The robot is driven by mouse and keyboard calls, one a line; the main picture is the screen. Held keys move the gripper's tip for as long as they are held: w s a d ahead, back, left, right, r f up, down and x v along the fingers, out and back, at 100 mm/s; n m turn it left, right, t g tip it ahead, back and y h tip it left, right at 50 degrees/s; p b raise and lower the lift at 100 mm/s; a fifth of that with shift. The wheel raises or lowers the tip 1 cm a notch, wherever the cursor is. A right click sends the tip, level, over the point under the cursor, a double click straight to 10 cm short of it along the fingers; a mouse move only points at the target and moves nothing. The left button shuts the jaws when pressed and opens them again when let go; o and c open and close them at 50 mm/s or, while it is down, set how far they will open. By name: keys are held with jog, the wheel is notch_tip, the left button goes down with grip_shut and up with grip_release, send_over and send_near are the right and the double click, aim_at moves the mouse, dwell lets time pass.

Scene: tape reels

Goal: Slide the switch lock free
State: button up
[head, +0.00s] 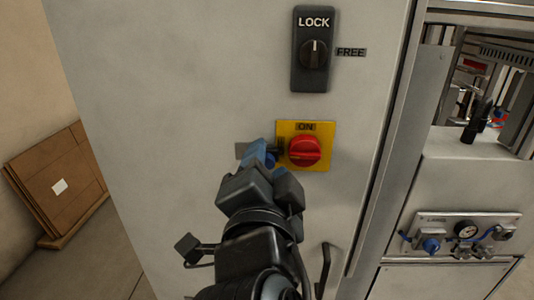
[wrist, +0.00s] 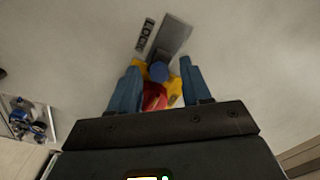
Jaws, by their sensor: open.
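The slide lock is a flat grey plate (head: 242,150) on the cabinet front, just left of the yellow switch plate (head: 318,131). In the wrist view the grey plate (wrist: 174,36) carries a round blue knob (wrist: 158,71), and a small LOCK label (wrist: 145,34) sits beside it. The red switch handle (head: 304,151), under an ON label, also shows in the wrist view (wrist: 153,97). My gripper (wrist: 160,80) is open, its blue fingers on either side of the knob in that view. Contact cannot be told. In the head view my gripper (head: 262,155) hides part of the lock.
A dark selector (head: 314,52) marked LOCK, with a FREE label (head: 351,52) to its right, sits higher on the cabinet. A black door handle (head: 325,268) is below the switch. The cabinet's left face is clear.

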jog(key=shift+w, duration=0.6)
grip_shut()
